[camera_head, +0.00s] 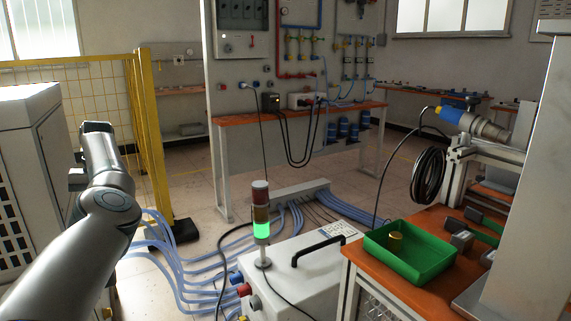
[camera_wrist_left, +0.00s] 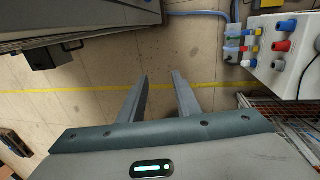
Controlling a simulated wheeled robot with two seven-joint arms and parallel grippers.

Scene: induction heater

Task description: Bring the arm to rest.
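My left arm (camera_head: 95,215) comes in from the lower left in the head view and is bent, with its upper link raised beside the white cabinet. Its gripper cannot be made out in the head view. In the left wrist view my left gripper (camera_wrist_left: 160,76) has its two fingers apart, with bare floor between them and nothing held. My right arm and right gripper do not show in either view.
A white cabinet (camera_head: 28,165) stands left of my arm, and a yellow fence (camera_head: 148,140) behind it. A white box (camera_head: 300,268) bears a signal lamp (camera_head: 261,212) lit green. A green tray (camera_head: 408,268) holding a brass-coloured piece (camera_head: 396,240) sits on the orange bench. Blue hoses (camera_head: 185,270) cross the floor.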

